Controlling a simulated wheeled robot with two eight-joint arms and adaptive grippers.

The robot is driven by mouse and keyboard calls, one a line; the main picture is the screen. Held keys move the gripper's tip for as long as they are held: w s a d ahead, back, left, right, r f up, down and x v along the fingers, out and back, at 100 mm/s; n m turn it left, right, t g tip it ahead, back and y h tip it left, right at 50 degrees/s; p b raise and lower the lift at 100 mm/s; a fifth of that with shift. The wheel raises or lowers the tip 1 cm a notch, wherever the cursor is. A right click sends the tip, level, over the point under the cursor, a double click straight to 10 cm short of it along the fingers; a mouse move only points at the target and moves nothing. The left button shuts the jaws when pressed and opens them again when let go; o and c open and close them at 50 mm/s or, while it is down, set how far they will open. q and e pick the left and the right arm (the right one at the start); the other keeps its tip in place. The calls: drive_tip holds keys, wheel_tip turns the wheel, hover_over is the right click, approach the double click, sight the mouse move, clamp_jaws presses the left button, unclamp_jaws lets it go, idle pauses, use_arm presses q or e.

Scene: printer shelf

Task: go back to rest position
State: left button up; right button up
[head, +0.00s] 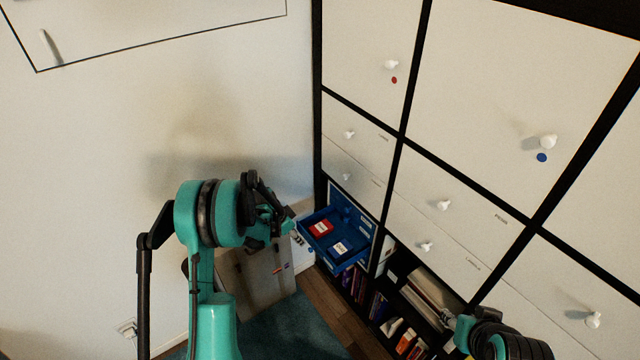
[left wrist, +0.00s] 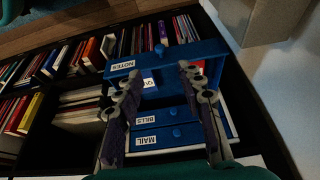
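My left gripper (head: 282,218) is beside the near left edge of a pulled-out blue drawer (head: 322,250) in the head view. In the left wrist view its two fingers (left wrist: 158,72) are spread with nothing held between them, in front of the blue drawer front labelled NOTES (left wrist: 190,53). I cannot tell whether they touch it. Inside the drawer lie a red item (head: 320,228) and a blue item with a white label (head: 341,248). My right gripper (head: 462,330) is at the lower right edge of the head view, partly hidden by its own arm, and its fingers are unclear.
A black-framed shelf with white doors (head: 510,80) and white knobs fills the right. Closed blue drawers labelled BILLS (left wrist: 172,116) and MAIL (left wrist: 165,140) belong to the same unit. Books (head: 376,303) stand on lower shelves.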

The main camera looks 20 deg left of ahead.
use_arm(q)
drive_tip(key=s+d+r+n+t+y, duration=0.1)
drive_tip(key=s+d+r+n, duration=0.3)
drive_tip(key=r, duration=0.6)
drive_tip(key=s+d+r+y, duration=0.1)
drive_tip(key=s+d+r, duration=0.2)
drive_tip(key=s+r, duration=0.5)
drive_tip(key=s+d+r+n+t, duration=0.1)
drive_tip(key=s+d+r, duration=0.1)
drive_tip(key=s, duration=0.5)
drive_tip(key=s+d+r+n+t, duration=0.1)
drive_tip(key=s+r, duration=0.3)
drive_tip(key=s, duration=0.4)
drive_tip(key=shift+s+d+r+n+t+y, duration=0.15)
drive_tip(key=shift+s+d+n+t+y, duration=0.2)
drive_tip(key=shift+n, duration=0.45)
